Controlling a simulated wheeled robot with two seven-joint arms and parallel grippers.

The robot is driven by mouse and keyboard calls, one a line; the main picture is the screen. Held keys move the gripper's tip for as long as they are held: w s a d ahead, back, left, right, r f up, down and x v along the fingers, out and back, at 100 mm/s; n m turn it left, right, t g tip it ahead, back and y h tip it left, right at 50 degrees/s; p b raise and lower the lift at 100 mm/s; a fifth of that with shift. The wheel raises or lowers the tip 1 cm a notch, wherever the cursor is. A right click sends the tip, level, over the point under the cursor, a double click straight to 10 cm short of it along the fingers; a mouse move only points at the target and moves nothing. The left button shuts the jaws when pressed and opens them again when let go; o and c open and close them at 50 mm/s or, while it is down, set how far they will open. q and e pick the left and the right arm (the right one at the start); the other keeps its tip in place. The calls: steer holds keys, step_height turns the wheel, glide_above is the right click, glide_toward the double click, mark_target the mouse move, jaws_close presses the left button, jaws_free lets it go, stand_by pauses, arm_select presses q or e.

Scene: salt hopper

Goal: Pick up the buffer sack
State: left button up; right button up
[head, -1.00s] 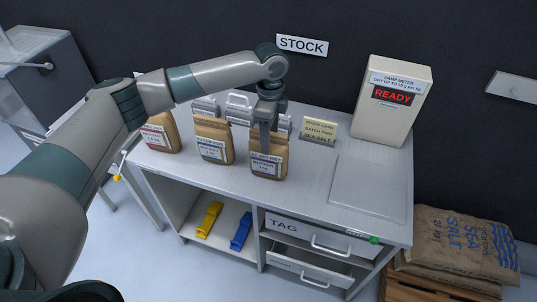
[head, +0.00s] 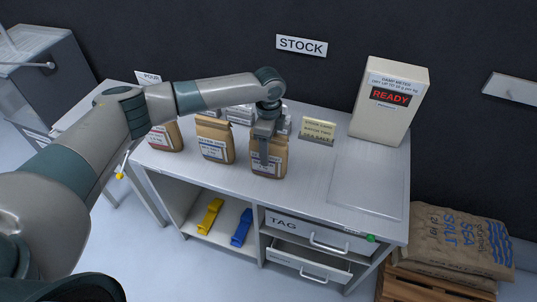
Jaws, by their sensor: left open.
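The buffer sack (head: 278,163) is a brown paper sack with a white and blue label, upright on the grey bench (head: 310,185). It is the rightmost of three sacks in a row. My left gripper (head: 265,158) points down over it from above. It is open, with one finger in front of the sack's label and the other finger hidden. I cannot tell whether the finger touches the paper. The gripper covers the sack's top and part of its label. My right gripper is not in view.
Two similar sacks, a blue-labelled one (head: 214,140) and a red-labelled one (head: 166,137), stand to the left. A flat plate (head: 367,187) lies clear at the bench's right.

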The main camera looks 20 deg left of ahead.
arm_select(q)
steer(key=shift+c, duration=0.7)
jaws_close()
steer(key=shift+w+r, duration=0.1)
steer(key=shift+r, duration=0.1)
steer(key=shift+r+b, duration=0.75)
steer(key=shift+r, duration=0.35)
steer(key=shift+d+r+b, duration=0.2)
steer(key=shift+r+b, duration=0.2)
steer(key=shift+r, duration=0.5)
steer(key=s+d+r+b, duration=0.3)
steer(key=d+r, duration=0.4)
steer(key=d, duration=0.4)
steer(key=shift+b, duration=0.4)
steer(key=shift+a+f, duration=0.1)
